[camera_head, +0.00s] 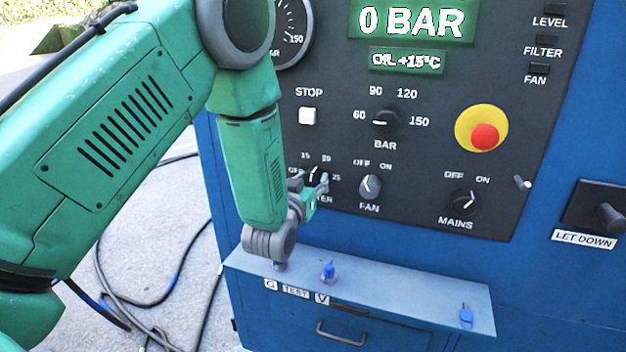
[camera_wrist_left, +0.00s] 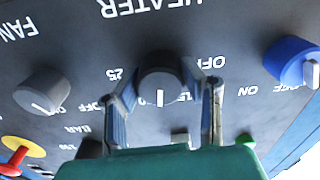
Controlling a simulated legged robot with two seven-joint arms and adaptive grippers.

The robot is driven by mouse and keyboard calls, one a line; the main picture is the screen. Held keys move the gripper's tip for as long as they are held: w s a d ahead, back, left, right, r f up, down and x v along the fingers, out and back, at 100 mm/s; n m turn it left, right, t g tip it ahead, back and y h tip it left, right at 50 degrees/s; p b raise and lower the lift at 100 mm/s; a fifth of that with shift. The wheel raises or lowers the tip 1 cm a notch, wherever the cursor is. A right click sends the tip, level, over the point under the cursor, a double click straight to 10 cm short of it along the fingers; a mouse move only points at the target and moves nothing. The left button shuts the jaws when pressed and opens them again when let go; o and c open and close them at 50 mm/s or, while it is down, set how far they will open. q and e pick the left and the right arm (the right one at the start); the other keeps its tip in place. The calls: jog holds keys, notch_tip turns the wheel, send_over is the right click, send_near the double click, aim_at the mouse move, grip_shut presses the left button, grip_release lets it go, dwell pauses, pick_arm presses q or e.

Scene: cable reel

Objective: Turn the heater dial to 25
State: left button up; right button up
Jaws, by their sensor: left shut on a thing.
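The heater dial (camera_wrist_left: 160,73) is a dark round knob on the black panel. In the wrist view, which shows the panel upside down, its white pointer line faces the picture's bottom, between the 15 and 25 marks. In the head view the heater dial (camera_head: 312,173) is partly covered by my gripper, and its line points up, roughly between 15 and 20. My left gripper (camera_head: 318,188) is shut on the dial, with one finger on each side; it also shows in the wrist view (camera_wrist_left: 167,86). My right gripper is in neither view.
The fan dial (camera_head: 370,186) sits close to the right of my gripper. The bar dial (camera_head: 385,122), mains dial (camera_head: 462,199) and red emergency button (camera_head: 485,137) are farther right. Below, a ledge (camera_head: 400,290) with blue valves (camera_head: 328,271) juts out under my wrist.

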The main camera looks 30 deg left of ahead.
pick_arm(q)
jog(key=shift+s+f+m, duration=0.1)
jog(key=shift+f+m, duration=0.05)
jog(key=shift+m, duration=1.85)
jog(key=o, duration=1.1)
jog(key=shift+o, duration=0.2)
jog(key=v, duration=1.2)
